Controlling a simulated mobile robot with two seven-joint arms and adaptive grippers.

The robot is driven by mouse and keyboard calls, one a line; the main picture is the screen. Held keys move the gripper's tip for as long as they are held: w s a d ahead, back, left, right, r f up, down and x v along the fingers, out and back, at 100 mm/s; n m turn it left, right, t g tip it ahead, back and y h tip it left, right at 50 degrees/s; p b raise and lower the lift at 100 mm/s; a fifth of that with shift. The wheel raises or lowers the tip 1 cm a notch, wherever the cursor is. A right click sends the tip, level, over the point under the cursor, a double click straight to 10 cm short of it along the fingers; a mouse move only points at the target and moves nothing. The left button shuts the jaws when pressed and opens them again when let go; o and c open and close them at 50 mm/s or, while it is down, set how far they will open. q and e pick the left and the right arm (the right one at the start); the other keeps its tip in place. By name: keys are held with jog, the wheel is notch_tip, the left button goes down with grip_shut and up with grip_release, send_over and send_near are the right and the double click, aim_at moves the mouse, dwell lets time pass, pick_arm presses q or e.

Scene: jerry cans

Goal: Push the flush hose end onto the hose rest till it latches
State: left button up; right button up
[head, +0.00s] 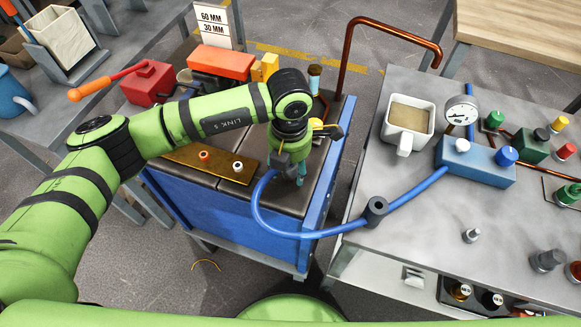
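The blue flush hose (322,232) runs from the blue manifold block, through a dark ring on the grey bench, and loops over the blue cart up to my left gripper. My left gripper (298,174) points down over the cart top and appears shut on the hose end, which the fingers and wrist mostly hide. A brass plate (222,166) with an orange-topped post and a white-topped post lies left of the gripper, apart from it. I cannot tell which part is the hose rest. My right gripper is not in view.
The grey bench (400,255) at right holds a white mug (408,122), the manifold block (475,162) with a gauge, and several knobs.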

pick_arm(q)
grip_shut()
jog(key=shift+r, duration=0.65)
dwell(0.4)
jog(key=shift+r+p, duration=1.55)
jog(key=shift+r, duration=1.05)
